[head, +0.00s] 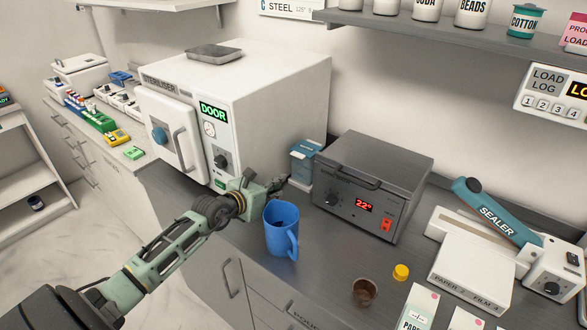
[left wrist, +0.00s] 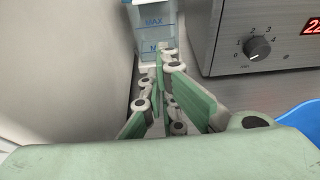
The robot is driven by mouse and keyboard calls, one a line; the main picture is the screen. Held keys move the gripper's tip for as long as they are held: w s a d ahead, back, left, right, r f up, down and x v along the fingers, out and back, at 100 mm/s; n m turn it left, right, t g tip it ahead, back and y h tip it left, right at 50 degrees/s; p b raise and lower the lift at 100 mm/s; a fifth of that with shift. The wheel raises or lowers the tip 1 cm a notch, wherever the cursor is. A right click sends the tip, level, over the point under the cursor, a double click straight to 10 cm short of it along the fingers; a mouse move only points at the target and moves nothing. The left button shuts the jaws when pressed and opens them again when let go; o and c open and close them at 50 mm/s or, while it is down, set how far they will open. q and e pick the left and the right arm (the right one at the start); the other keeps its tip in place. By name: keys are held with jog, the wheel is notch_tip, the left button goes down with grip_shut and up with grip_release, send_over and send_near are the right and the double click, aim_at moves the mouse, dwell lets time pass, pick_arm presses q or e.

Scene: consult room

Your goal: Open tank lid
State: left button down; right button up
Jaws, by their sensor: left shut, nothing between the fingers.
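A small clear tank (head: 300,176) with a blue lid (head: 305,146) stands between the white steriliser and the grey heated unit. In the left wrist view the tank (left wrist: 155,22) shows a blue upper part and a MAX mark; its top is cut off. I cannot tell how far the lid is raised. My left gripper (head: 281,184) is shut and empty, low in front of the tank. In the left wrist view its fingers (left wrist: 166,50) meet just before the tank's lower front; I cannot tell whether they touch it. My right gripper is not in view.
The steriliser (head: 268,85) walls the left side, the grey unit (head: 378,165) the right. A blue mug (head: 282,232) stands close beside my left wrist. A brown cup (head: 364,291) and yellow cap (head: 401,272) lie further right. A shelf (head: 430,35) overhangs the back.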

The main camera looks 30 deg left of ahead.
aim_at(304, 150)
pick_arm(q)
jog(key=x, duration=0.3)
jog(key=shift+w+r, duration=0.1)
jog(key=shift+r, duration=0.05)
jog(key=x, duration=0.4)
jog(key=shift+w+f+b, duration=0.2)
jog(key=shift+f+b, duration=0.1)
jog(key=r+p, duration=0.2)
jog(key=r, duration=0.1)
jog(key=shift+w, duration=0.25)
jog(key=shift+s+r+p, duration=0.15)
jog(key=shift+r+p, duration=0.3)
jog(key=shift+r, duration=0.05)
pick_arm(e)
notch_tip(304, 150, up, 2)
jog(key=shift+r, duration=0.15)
